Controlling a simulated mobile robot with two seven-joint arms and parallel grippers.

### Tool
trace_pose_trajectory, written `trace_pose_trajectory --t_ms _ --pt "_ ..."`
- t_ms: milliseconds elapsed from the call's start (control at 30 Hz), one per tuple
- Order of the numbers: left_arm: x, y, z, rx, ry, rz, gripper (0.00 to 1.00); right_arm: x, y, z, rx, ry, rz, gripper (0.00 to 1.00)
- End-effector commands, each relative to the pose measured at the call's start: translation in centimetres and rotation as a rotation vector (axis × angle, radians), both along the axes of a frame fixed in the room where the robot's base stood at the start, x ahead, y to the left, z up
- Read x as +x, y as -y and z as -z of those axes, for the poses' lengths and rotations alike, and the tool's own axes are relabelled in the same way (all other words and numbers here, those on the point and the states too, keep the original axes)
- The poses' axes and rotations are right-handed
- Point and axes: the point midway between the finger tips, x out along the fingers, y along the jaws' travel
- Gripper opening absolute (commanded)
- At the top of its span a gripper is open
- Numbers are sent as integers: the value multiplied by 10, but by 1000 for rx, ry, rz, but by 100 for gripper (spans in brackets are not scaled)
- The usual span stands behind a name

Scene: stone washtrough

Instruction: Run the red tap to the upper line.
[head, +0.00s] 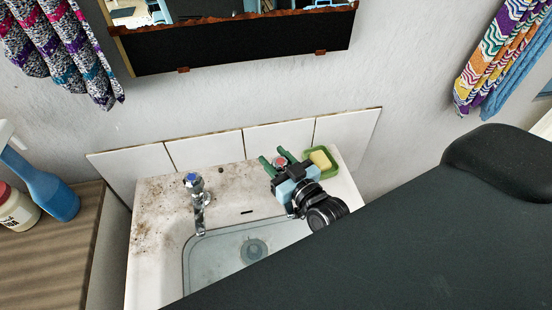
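The red tap (281,161) stands at the back right of the washtrough (150,240); only its red top shows, the rest is hidden by my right gripper. My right gripper (273,157) has its two green fingers apart, one on each side of the red top; I cannot tell whether they touch it. The blue tap (195,187) stands at the back left, its spout over the basin (215,255). A round drain (253,251) shows on the basin floor. I see no clear water stream or upper line. My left gripper is out of view.
A green soap dish (334,167) with yellow soap (320,160) sits close right of the gripper. White tiles (205,150) back the trough. A wooden counter (40,265) at left holds a blue spray bottle (50,190) and a jar (17,212).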

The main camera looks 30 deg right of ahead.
Motion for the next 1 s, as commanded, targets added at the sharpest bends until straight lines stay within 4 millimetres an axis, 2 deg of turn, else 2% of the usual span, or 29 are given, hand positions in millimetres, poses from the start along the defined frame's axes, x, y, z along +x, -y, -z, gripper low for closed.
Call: trace_pose_trajectory --t_ms 33,100,267,1000 --pt "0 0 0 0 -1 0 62 0 0 0 0 0 0 24" --pt "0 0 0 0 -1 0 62 0 0 0 0 0 0 17" --pt "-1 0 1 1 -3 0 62 0 0 0 -3 2 -15 17" --pt "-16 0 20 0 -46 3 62 -1 -5 0 -1 1 -270 17"
